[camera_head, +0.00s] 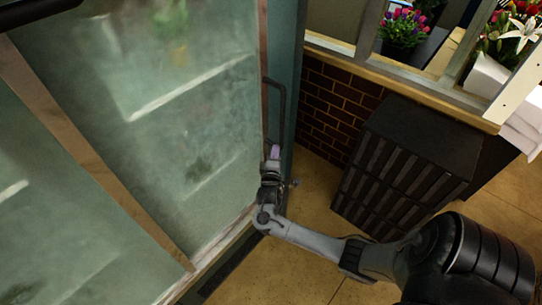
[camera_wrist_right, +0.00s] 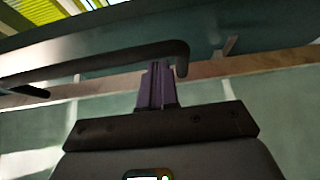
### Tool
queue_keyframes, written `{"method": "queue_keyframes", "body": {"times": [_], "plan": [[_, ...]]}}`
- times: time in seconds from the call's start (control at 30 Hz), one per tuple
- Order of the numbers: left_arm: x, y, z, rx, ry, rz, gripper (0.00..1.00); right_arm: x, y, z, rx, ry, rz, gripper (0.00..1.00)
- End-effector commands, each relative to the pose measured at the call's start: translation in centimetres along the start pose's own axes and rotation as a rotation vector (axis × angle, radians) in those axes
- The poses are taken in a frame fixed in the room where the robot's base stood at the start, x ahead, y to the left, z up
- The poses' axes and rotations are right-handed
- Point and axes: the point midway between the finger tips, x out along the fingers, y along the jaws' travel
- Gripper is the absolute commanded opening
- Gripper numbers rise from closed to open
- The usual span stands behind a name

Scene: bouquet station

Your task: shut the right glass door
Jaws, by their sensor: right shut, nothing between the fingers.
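The right glass door (camera_head: 190,110) fills much of the head view, with frosted greenish glass and thin wooden edging. I cannot tell whether it is fully shut or slightly ajar. Its dark bar handle (camera_head: 283,105) runs along the right edge. In the right wrist view the handle (camera_wrist_right: 110,68) crosses the upper part and bends at its right end. My left gripper is not in view.
Another glass panel (camera_head: 50,210) lies left of the wooden upright. A dark slatted crate-like box (camera_head: 405,165) stands right of the door by a brick wall (camera_head: 335,105). Flowers (camera_head: 403,27) sit behind the window frame. Tan floor (camera_head: 265,275) is open below the door.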

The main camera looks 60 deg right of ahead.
Motion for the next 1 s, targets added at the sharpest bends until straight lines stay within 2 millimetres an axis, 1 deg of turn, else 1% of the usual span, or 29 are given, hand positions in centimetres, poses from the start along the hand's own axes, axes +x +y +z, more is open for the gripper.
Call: {"method": "queue_keyframes", "body": {"times": [0.37, 0.47, 0.57, 0.63, 0.8, 0.9, 1.0], "plan": [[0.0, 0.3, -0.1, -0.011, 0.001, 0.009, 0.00, 0.1, 0.0, 0.1, 0.000, 0.000, 0.000, 0.00], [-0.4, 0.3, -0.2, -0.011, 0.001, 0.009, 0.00, 0.7, 0.2, 0.5, -0.001, -0.001, 0.001, 0.00], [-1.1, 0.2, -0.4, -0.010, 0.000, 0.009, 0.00, 2.4, 0.4, 1.7, -0.004, -0.003, 0.001, 0.00], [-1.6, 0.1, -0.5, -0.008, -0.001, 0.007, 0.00, 3.9, 0.4, 2.8, -0.006, -0.005, 0.001, 0.00], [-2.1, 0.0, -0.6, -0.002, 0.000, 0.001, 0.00, 7.2, 0.2, 5.0, -0.004, -0.005, 0.002, 0.00], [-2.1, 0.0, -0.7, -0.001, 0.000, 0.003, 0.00, 8.3, 0.1, 5.6, -0.001, -0.003, 0.001, 0.00], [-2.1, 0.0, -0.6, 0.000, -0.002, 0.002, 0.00, 8.7, 0.0, 5.9, -0.001, -0.003, -0.002, 0.00]]}}
